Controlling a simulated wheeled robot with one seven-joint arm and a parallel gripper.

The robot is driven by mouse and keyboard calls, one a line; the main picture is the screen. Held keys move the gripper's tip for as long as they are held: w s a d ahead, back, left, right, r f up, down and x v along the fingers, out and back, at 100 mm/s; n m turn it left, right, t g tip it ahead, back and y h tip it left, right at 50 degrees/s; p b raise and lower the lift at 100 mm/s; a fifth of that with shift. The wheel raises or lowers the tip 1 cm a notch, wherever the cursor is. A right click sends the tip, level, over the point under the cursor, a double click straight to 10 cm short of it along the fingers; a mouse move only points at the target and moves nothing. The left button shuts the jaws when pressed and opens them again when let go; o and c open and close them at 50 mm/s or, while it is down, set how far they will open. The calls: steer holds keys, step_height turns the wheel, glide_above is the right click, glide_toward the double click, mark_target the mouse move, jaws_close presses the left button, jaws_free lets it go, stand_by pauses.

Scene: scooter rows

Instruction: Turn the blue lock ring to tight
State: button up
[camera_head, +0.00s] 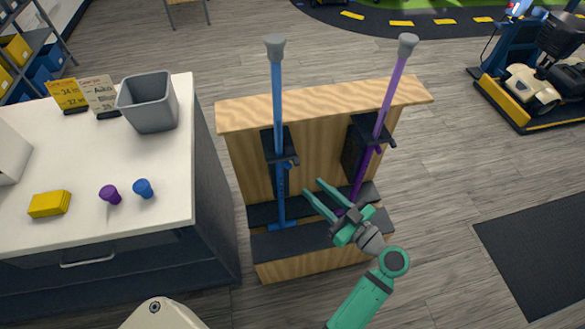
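A blue pole (277,95) with a grey cap stands upright in a wooden rack (236,110), held at a dark bracket (268,148). Blue fittings (285,182) show on the pole just below the bracket. I cannot tell which part is the lock ring or how far it is turned. My teal gripper (312,188) is in front of the rack, to the right of the blue pole. Its two fingers are spread and point up and left, with nothing visible between them. They look apart from the pole.
A purple pole (392,90) leans in the rack's right side, close to my gripper. A white counter (90,155) at left carries a grey bin (148,103), a yellow block (49,204), a purple knob (110,195) and a blue knob (143,188).

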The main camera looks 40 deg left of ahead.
mark_target(291, 168)
steer(key=a, duration=0.3)
steer(key=w+a, duration=0.1)
steer(key=a, duration=0.2)
steer(key=w+a, duration=0.1)
steer(key=a, duration=0.3)
steer(key=shift+a, duration=0.1)
steer(key=shift+c, duration=0.3)
jaws_close()
